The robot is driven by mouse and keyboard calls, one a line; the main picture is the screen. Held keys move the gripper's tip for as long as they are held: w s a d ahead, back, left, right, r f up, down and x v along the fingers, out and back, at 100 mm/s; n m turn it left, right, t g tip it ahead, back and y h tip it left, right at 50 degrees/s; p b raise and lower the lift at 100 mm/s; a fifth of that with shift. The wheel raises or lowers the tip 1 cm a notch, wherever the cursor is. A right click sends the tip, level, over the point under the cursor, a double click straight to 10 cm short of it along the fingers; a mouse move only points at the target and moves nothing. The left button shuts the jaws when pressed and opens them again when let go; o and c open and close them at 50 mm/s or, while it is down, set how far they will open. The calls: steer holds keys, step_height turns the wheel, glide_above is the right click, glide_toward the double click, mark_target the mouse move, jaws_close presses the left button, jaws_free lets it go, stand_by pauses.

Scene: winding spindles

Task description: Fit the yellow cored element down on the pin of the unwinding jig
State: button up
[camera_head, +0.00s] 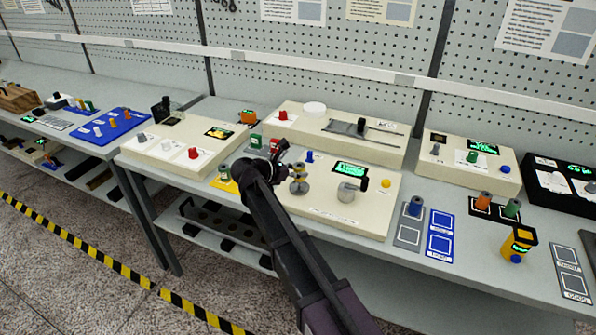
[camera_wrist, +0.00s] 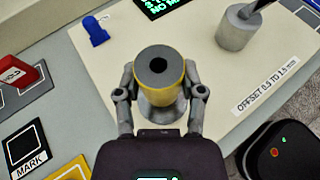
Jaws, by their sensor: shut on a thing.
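The yellow cored element (camera_wrist: 160,66) is a short grey cylinder with a yellow outer band and a dark centre hole in the wrist view. My gripper (camera_wrist: 160,94) is shut on it, one finger on each side. In the head view the element (camera_head: 299,168) stands upright over a round grey base (camera_head: 299,188) on the cream panel of the jig (camera_head: 335,217). My gripper (camera_head: 284,165) reaches it from the left. Part of the grey base shows below the element in the wrist view. The pin is hidden, and I cannot tell how far down the element sits.
A blue peg (camera_head: 310,157) and a green-lit display (camera_head: 350,169) stand behind. A grey cylinder with a dark arm (camera_head: 347,192) and a yellow button (camera_head: 386,183) are to the right. The panel's front strip is clear.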

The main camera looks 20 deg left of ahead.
mark_target(298, 185)
steer(key=shift+f+b, duration=1.7)
steer(key=o, duration=1.2)
steer(key=shift+o, duration=0.2)
steer(key=shift+r, duration=0.2)
